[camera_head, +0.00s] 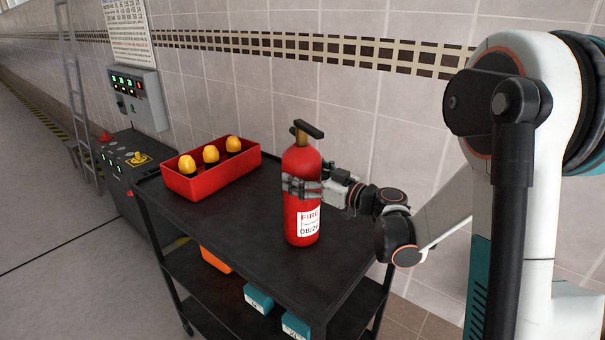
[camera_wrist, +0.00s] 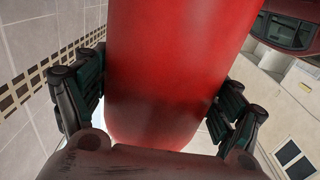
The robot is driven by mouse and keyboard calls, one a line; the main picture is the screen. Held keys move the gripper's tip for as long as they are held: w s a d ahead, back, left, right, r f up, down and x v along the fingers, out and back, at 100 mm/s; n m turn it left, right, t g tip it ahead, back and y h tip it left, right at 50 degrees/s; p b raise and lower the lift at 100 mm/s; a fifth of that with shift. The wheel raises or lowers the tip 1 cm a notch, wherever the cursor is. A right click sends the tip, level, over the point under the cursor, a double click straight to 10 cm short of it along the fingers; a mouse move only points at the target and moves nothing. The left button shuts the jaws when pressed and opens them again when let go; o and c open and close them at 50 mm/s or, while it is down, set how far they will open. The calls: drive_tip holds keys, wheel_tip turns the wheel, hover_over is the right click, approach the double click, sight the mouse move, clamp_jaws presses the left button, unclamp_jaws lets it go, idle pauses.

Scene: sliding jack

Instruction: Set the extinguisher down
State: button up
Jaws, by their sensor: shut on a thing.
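The red fire extinguisher (camera_head: 302,162) stands upright over the right part of the black cart's top (camera_head: 240,215), with its black handle up and a white label low on its front. My gripper (camera_head: 301,187) comes from the right and is shut around the middle of the extinguisher's body. In the wrist view the red body (camera_wrist: 165,70) fills the middle, with a finger on each side. I cannot tell whether its base touches the cart top.
A red bin (camera_head: 215,175) with several yellow-topped things sits at the cart's back left. Teal boxes (camera_head: 258,298) and an orange thing (camera_head: 214,260) are on the lower shelf. A tiled wall stands behind. The cart top left of the extinguisher is clear.

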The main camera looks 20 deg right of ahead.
drive_tip(key=o, duration=2)
drive_tip(key=shift+s, duration=0.1)
drive_tip(key=shift+c, duration=0.2)
drive_tip(key=shift+r, duration=0.15)
drive_tip(key=v, duration=1.2)
drive_tip(key=shift+p, duration=0.35)
